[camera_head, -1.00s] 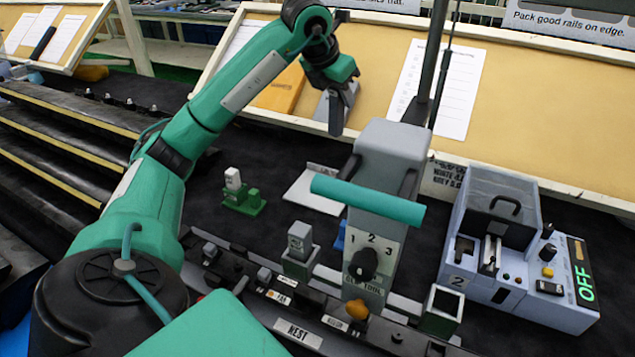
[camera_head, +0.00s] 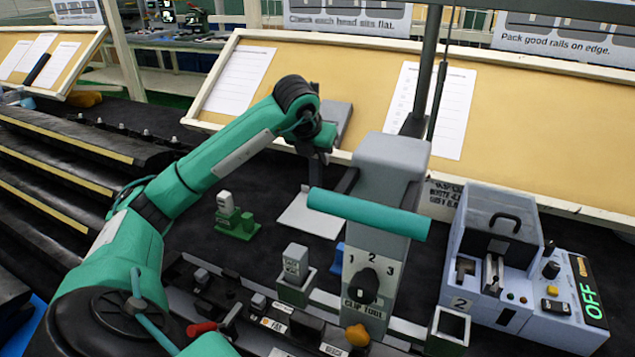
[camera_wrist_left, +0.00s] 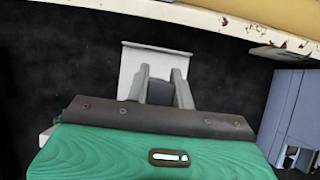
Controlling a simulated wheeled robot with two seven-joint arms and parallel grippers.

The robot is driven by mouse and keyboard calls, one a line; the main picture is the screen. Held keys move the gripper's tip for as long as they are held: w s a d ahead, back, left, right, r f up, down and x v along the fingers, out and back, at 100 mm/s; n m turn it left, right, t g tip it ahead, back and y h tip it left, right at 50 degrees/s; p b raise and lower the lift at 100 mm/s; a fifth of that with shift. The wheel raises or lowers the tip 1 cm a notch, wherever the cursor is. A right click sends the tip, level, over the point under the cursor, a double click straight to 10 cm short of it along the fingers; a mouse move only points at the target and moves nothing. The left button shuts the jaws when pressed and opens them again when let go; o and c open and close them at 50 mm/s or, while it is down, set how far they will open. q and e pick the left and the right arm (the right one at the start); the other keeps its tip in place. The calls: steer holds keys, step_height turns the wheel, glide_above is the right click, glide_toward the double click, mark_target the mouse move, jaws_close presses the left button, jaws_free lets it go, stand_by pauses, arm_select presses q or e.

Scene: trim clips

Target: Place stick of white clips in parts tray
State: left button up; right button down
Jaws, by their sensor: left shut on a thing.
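My left gripper (camera_head: 320,150) points down beyond the clip tool, above a pale flat tray (camera_head: 308,216). In the left wrist view, the grey fingers of my gripper (camera_wrist_left: 160,88) are close together over that pale tray (camera_wrist_left: 143,60). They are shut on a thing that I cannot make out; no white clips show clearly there. I cannot tell for certain that the pale flat piece is the parts tray. A small white block (camera_head: 225,200) stands on a green holder (camera_head: 237,223) to the left of the tray. My right gripper is not in view.
The grey clip tool (camera_head: 385,190) with its teal handle (camera_head: 368,214) stands close right of the tray. A grey-blue machine (camera_head: 505,255) reading OFF is farther right. The sloped board's edge (camera_head: 262,133) runs behind. Dark table (camera_head: 265,195) lies bare around the green holder.

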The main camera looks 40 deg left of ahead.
mark_target(313, 171)
arm_select(q)
step_height(313, 171, down, 4)
steer(key=shift+r, duration=0.2)
steer(key=shift+f, duration=2.05)
steer(key=o, duration=1)
steer(key=shift+r, duration=0.2)
steer(key=v, duration=0.3)
steer(key=shift+s+r, duration=0.1)
steer(key=v, duration=0.8)
steer(key=shift+s+d+r, duration=0.1)
steer(key=shift+r, duration=0.1)
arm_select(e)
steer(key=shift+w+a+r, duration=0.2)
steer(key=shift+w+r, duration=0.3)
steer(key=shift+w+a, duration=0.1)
